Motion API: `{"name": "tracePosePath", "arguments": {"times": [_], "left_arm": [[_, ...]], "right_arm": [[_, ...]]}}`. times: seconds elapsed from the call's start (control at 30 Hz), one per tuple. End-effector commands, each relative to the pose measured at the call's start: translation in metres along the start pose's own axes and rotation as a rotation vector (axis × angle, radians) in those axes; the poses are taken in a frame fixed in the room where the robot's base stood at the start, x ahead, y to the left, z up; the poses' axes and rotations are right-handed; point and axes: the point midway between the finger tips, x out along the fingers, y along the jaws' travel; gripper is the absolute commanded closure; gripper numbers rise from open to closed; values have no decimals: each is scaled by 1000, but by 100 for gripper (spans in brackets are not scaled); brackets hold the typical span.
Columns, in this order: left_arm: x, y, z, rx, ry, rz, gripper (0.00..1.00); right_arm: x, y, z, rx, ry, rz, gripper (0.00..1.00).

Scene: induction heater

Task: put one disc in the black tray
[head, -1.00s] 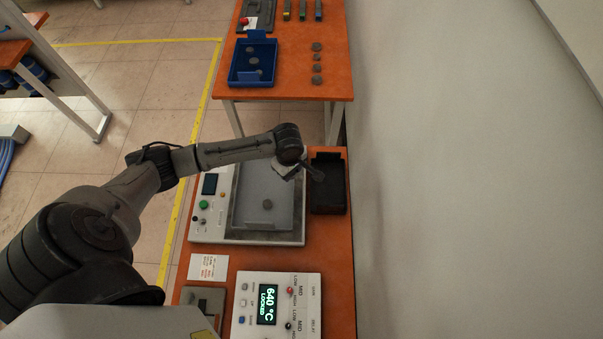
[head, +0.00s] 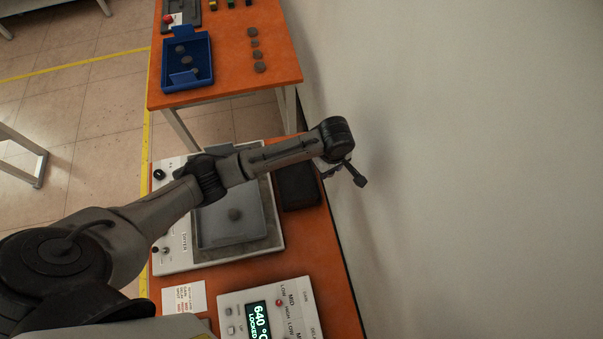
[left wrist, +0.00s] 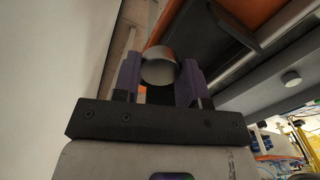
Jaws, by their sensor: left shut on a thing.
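The black tray (head: 300,190) is on the orange table in the head view, right of the dryer. My left forearm covers part of it, and its inside is hard to make out. My left gripper (head: 357,180) is right of the tray in the picture, over the table's wall side. In the left wrist view, the left gripper (left wrist: 160,80) is shut on a round grey disc (left wrist: 160,66) between its purple fingers. My right gripper is not in view.
A blue tray (head: 203,52) with several discs stands on the far orange table, and several more discs (head: 259,68) lie beside it. A controller (head: 232,306) reading 640 °C is at the near end. The wall (head: 450,150) is close on the right.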

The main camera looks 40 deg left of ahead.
Motion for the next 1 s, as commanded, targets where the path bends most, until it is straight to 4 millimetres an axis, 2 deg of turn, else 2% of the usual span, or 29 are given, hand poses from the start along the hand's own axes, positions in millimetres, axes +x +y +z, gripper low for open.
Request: {"name": "tracePosePath", "arguments": {"times": [0.3, 0.47, 0.8, 1.0], "left_arm": [[3, -12, -10, 230, 0, 1, 88], [9, -16, -17, 284, 1, -2, 88], [50, -43, -78, 293, 2, -4, 88], [67, -55, -105, 294, 0, -1, 88]], "right_arm": [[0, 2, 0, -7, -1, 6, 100], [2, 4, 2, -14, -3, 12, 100], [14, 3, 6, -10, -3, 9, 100], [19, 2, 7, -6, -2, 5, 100]]}}
